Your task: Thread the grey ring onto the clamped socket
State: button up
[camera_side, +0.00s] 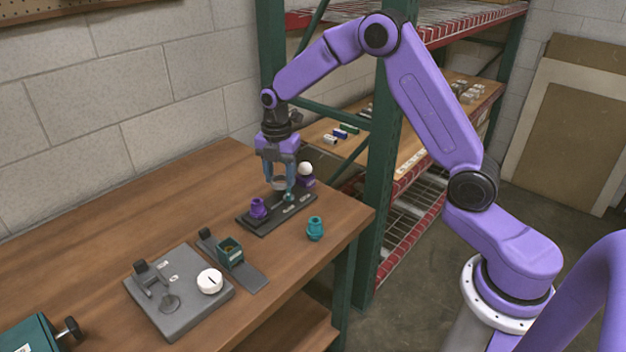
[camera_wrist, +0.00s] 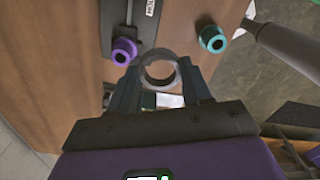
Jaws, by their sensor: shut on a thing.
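A teal socket (camera_side: 315,229) stands on the bare table to the right.
A white bulb (camera_side: 305,168) on a purple base is close behind my gripper. A grey fixture (camera_side: 175,307) with a white dial (camera_side: 210,281) and a small green box (camera_side: 230,250) stand nearer the camera. A green shelf post (camera_side: 377,205) rises beyond the table edge.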

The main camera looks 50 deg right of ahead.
send_near(257, 200)
jog(key=shift+s+a+f, duration=0.1)
jog(key=shift+s+f, duration=0.05)
jog(key=shift+f, duration=0.7)
jog(key=shift+s+a+f, duration=0.1)
jog(key=shift+a+f, duration=0.05)
jog(key=shift+f, duration=0.65)
jog(key=shift+s+a+f, duration=0.1)
jog(key=shift+s+f, duration=0.05)
jog(key=shift+f, duration=0.7)
jog(key=shift+f, duration=0.1)
jog(key=shift+f, duration=1.25)
jog(key=shift+o, duration=0.2)
jog(key=shift+f, duration=0.6)
jog(key=shift+c, duration=1)
jog(key=shift+d+f, duration=0.1)
jog(key=shift+f, duration=0.05)
